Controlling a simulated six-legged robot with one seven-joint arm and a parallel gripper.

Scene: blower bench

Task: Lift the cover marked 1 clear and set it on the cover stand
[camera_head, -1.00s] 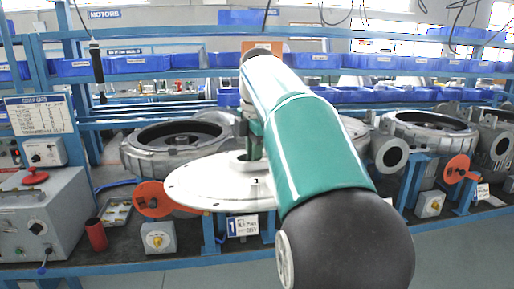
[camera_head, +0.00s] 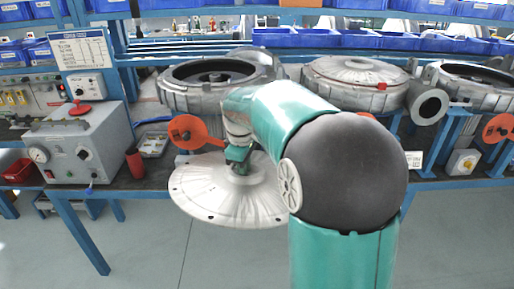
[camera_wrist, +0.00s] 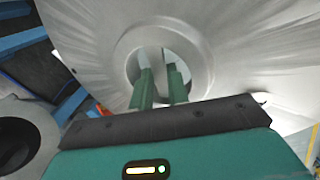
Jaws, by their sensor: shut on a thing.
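My gripper (camera_head: 238,160) is shut on the hub of a pale round cover (camera_head: 205,195) and holds it roughly level in front of the bench edge, over the floor. In the wrist view my gripper (camera_wrist: 161,80) has its two green fingers inside the round hub opening, at a light upright part. The cover (camera_wrist: 250,60) fills most of that view. In the head view an uncovered blower housing (camera_head: 180,95) stands on the bench behind. No mark 1 is readable on the cover, and I cannot make out the cover stand.
A second housing (camera_head: 330,97) carries its own pale cover (camera_head: 350,70). A third, open housing (camera_head: 455,90) stands at the right. A grey control box (camera_head: 70,155) with a red knob, a red cup (camera_head: 135,163) and orange discs (camera_head: 187,132) line the bench. The floor in front is clear.

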